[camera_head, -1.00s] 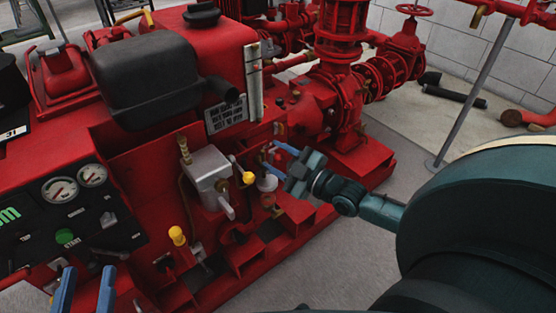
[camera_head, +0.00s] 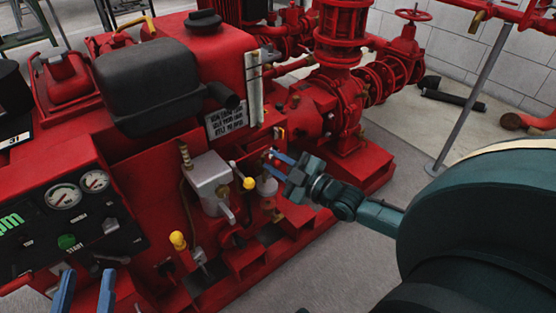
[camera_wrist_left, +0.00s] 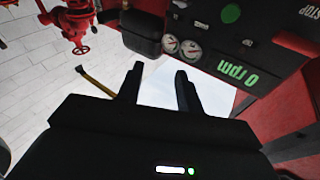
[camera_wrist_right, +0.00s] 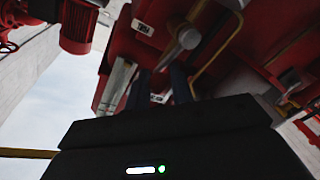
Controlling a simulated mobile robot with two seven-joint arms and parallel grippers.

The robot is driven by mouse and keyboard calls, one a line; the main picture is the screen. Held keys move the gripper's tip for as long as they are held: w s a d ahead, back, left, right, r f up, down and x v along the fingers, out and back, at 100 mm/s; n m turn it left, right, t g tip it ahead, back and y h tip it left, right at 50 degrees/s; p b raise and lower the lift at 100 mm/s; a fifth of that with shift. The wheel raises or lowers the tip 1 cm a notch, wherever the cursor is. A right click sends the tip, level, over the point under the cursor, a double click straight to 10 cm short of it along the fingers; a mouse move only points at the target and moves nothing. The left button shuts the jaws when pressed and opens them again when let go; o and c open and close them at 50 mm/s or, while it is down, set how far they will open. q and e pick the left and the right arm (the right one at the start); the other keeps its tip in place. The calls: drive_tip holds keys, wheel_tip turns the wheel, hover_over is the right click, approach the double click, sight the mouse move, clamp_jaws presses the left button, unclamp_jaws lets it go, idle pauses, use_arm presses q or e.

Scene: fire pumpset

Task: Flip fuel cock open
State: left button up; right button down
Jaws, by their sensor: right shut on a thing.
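My right gripper (camera_head: 270,159) reaches in from the right to the side of the red pump set (camera_head: 75,130), with its blue fingers close together. It is shut on a small part there, apparently the fuel cock lever, which the fingers largely hide. Just below the fingers is a small pale bowl (camera_head: 267,186). In the right wrist view, the dark fingers (camera_wrist_right: 158,85) point at the red machine, and the held part is too dark to make out. My left gripper (camera_head: 85,288) is open and empty in front of the control panel; its spread fingers also show in the left wrist view (camera_wrist_left: 156,85).
A grey box with a lever (camera_head: 209,178) and a yellow knob (camera_head: 249,183) stand left of my right gripper. Another yellow knob (camera_head: 178,240) is lower left. A black muffler (camera_head: 155,78) sits above.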

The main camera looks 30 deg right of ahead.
drive_tip(key=shift+a+r+n+p, duration=0.15)
drive_tip(key=shift+r+n+p, duration=0.2)
drive_tip(key=shift+p, duration=0.3)
drive_tip(key=shift+a+n+g+p, duration=0.3)
drive_tip(key=shift+n+p, duration=0.25)
drive_tip(key=shift+p, duration=0.35)
use_arm(q)
drive_tip(key=shift+s+a+f+m+g+y, duration=0.25)
drive_tip(key=shift+a+f+m+g+y, duration=0.05)
drive_tip(key=shift+a+f+m+g, duration=0.1)
use_arm(e)
drive_tip(key=shift+a+f+n, duration=0.1)
drive_tip(key=shift+f+n, duration=0.2)
drive_tip(key=shift+f, duration=0.05)
drive_tip(key=shift+s, duration=0.1)
drive_tip(key=c, duration=1.3)
unclamp_jaws()
drive_tip(key=shift+o, duration=0.2)
